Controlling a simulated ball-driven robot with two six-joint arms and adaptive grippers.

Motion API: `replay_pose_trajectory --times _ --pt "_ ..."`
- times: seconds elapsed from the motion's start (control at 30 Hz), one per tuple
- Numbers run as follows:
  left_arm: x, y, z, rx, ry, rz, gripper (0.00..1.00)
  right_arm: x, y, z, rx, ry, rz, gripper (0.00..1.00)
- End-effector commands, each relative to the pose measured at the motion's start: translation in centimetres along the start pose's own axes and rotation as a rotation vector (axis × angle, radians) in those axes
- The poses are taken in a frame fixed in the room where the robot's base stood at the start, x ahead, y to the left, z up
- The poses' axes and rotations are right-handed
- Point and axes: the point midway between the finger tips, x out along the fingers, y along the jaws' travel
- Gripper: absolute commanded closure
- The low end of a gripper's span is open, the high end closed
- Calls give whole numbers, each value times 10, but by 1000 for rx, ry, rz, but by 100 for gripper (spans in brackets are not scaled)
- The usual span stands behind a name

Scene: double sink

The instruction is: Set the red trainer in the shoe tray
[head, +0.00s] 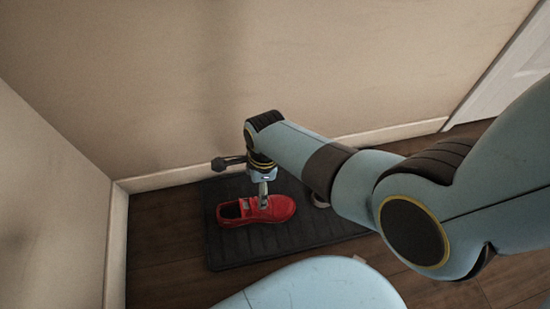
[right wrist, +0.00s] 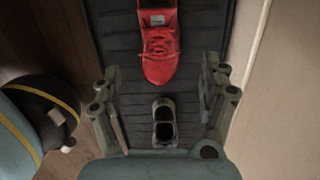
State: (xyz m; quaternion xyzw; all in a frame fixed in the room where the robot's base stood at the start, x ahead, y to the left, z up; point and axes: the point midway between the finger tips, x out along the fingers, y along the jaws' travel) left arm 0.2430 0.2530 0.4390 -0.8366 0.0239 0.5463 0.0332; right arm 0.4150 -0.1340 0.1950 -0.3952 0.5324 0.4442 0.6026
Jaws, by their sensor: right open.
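The red trainer (head: 256,210) lies upright on the dark ribbed shoe tray (head: 225,252), with its toe to the right in the head view. In the right wrist view the trainer (right wrist: 160,48) is at the top, toe towards the gripper, with the tray (right wrist: 112,38) beneath it. My right gripper (head: 263,201) is above the trainer in the head view and hides a little of it. In the right wrist view its fingers (right wrist: 162,100) are spread wide, with no trainer between them. My left gripper is out of view.
A small grey item with dark openings (right wrist: 165,125) shows between the fingers in the right wrist view. Walls and skirting (head: 165,179) stand close behind and left; wooden floor (head: 160,262) lies in front.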

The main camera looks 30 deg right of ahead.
Motion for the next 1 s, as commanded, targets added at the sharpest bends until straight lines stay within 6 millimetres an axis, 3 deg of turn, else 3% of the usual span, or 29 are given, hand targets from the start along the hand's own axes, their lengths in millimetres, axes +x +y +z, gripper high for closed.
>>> replay_pose_trajectory --times 0.27,0.37,0.47,0.57,0.7,0.9,1.0 --pt "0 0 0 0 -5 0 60 0 1 -3 -12 1 -3 22" --pt "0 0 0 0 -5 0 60 -5 8 -19 -106 9 -26 22" --pt "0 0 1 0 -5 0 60 -21 25 -52 -327 33 -75 22" --pt "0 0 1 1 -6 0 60 -56 48 -90 -655 85 -135 22" --pt "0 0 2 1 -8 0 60 -128 83 -126 -1166 187 -200 22" --pt "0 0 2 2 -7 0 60 -223 119 -136 -1728 318 -246 22" --pt "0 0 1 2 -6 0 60 -250 127 -135 -1876 356 -255 22"
